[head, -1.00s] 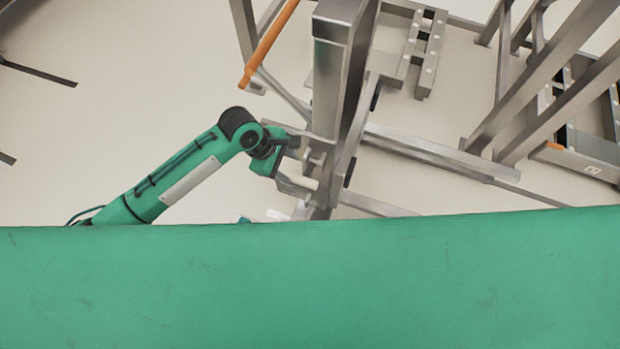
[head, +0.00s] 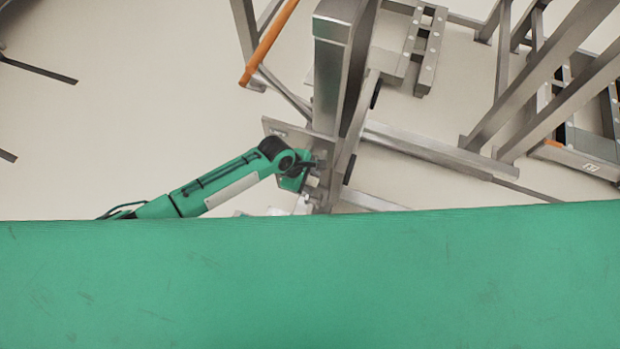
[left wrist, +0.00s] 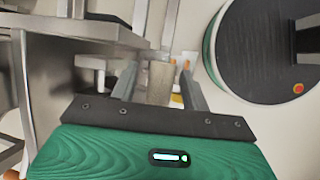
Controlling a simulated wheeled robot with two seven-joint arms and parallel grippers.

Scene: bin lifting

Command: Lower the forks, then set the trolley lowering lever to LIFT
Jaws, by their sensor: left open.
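The steel trolley's mast (head: 327,80) stands in the middle of the head view, with an orange-gripped handle (head: 268,45) to its left. My left gripper (head: 310,178) is at the lower left side of the mast, under a flat steel plate (head: 280,127). In the left wrist view my left gripper (left wrist: 160,85) is open, with a stubby grey-beige post (left wrist: 160,80) between its fingers. I cannot tell whether the fingers touch it, or whether it is the lowering lever. The forks cannot be clearly told apart, and any lever marking is unreadable. My right gripper is out of view.
A long steel beam (head: 425,152) runs low to the right of the mast. A steel frame with slanted posts (head: 540,85) stands at the right. The pale floor at the left (head: 130,110) is mostly clear. Steel parts crowd the left gripper in its wrist view.

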